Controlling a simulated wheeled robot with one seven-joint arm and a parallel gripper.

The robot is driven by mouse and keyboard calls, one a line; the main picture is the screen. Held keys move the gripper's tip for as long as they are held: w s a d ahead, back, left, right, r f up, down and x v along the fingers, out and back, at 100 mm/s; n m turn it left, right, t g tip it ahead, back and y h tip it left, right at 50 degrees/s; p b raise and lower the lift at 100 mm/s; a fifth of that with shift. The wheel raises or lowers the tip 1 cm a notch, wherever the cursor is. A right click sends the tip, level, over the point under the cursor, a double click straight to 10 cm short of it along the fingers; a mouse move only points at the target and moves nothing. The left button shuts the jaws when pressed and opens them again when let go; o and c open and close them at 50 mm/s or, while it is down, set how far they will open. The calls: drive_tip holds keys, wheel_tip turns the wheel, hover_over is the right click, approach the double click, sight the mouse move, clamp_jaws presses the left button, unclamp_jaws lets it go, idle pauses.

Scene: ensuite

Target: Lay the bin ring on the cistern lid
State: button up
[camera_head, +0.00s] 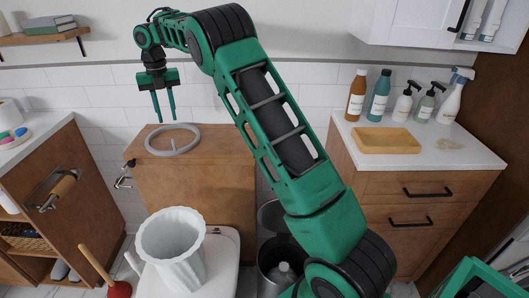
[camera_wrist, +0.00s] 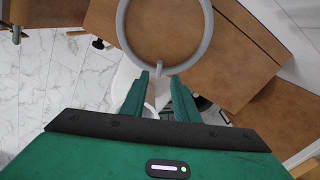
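The bin ring (camera_head: 194,146) is a thin grey hoop with a small tab. It appears to lie flat on the brown wooden cistern lid (camera_head: 230,140) in the head view. In the wrist view the ring (camera_wrist: 207,35) shows large ahead of the fingers, over the brown lid (camera_wrist: 165,25). My gripper (camera_head: 165,119) points down above the ring, with its two fingers apart and nothing visible between them. In the wrist view the fingertips (camera_wrist: 159,76) are also apart, just below the tab in the picture. Whether they touch the ring is unclear.
A white fluted bin (camera_head: 172,237) stands on the white toilet lid (camera_head: 221,255). A plunger (camera_head: 118,289) is left of it. A dark pedal bin (camera_head: 270,220) is partly behind my arm. The right counter (camera_head: 445,160) holds several bottles and a yellow tray (camera_head: 386,141).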

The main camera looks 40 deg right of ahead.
drive_tip(key=s+d+r+m, duration=0.4)
drive_tip(key=s+d+m, duration=0.3)
drive_tip(key=s+m, duration=0.35)
drive_tip(key=s+d+r+m, duration=0.4)
drive_tip(key=s+d+m, duration=0.45)
drive_tip(key=s, duration=0.25)
drive_tip(key=s+d+f+m, duration=0.1)
drive_tip(key=s+f+m, duration=0.2)
drive_tip(key=s+m, duration=0.4)
drive_tip(key=s+d+f+m, duration=0.1)
drive_tip(key=s+f+m, duration=0.2)
drive_tip(key=s, duration=1.3)
drive_tip(key=s+d+f+m, duration=0.1)
drive_tip(key=s+f+m, duration=0.2)
drive_tip(key=s+m, duration=0.7)
drive_tip(key=shift+s+d+f+m, duration=0.25)
drive_tip(key=shift+s+m, duration=0.05)
drive_tip(key=shift+s, duration=0.45)
